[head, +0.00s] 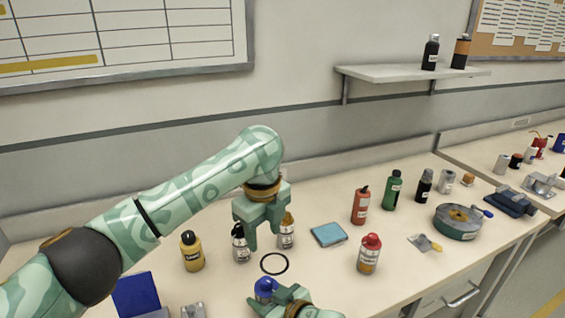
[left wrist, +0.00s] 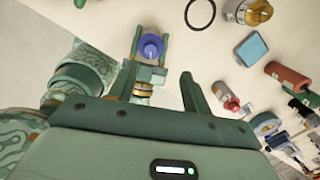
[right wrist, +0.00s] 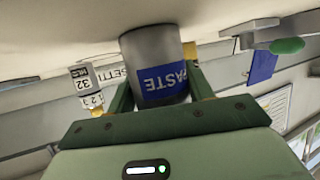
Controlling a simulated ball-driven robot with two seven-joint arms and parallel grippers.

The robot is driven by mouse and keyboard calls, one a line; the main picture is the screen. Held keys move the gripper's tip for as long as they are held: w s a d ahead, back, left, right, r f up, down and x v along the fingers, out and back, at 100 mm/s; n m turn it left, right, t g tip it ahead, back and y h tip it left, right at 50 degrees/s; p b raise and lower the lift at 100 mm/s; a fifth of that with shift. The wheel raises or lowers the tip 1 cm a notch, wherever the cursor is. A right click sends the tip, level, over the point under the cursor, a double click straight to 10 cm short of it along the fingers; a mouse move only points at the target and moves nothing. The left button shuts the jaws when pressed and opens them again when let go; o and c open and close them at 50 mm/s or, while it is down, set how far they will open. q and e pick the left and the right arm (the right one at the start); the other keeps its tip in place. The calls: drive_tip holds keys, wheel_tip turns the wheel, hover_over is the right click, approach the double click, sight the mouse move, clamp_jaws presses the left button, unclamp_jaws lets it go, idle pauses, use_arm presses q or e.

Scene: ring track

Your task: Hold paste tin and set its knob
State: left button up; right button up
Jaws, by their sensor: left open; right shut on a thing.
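The paste tin, a grey can with a blue PASTE label (right wrist: 163,82), is between the fingers of my right gripper (right wrist: 158,92), which is shut on it. Its round blue knob (head: 265,287) shows at the bottom of the head view, beside my right gripper (head: 285,296). The knob also faces the camera in the left wrist view (left wrist: 151,47). My left gripper (head: 264,224) is open and empty, pointing down above the table, higher than the tin. In the left wrist view the knob lies beyond its fingers, apart from them.
A black ring (head: 274,263) and a blue pad (head: 328,234) lie on the table. A red-capped bottle (head: 369,254) stands right. A numbered cylinder (right wrist: 86,84) appears in the right wrist view.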

use_arm(q)
drive_tip(key=w+r+n+t, duration=0.3)
drive_tip(key=w+r+t, duration=0.4)
drive_tip(key=w, duration=0.4)
drive_tip(key=w+d+r+m+t+h, duration=0.2)
drive_tip(key=d+r+m+t+h, duration=0.1)
drive_tip(key=d+r+t+h, duration=0.2)
wheel_tip(320, 180, up, 3)
drive_tip(key=shift+w+f+t, duration=0.2)
drive_tip(key=shift+w+t, duration=0.2)
drive_tip(key=shift+t, duration=0.6)
drive_tip(key=shift+a, duration=0.1)
use_arm(e)
drive_tip(key=o, duration=1.1)
drive_tip(key=shift+o, duration=0.2)
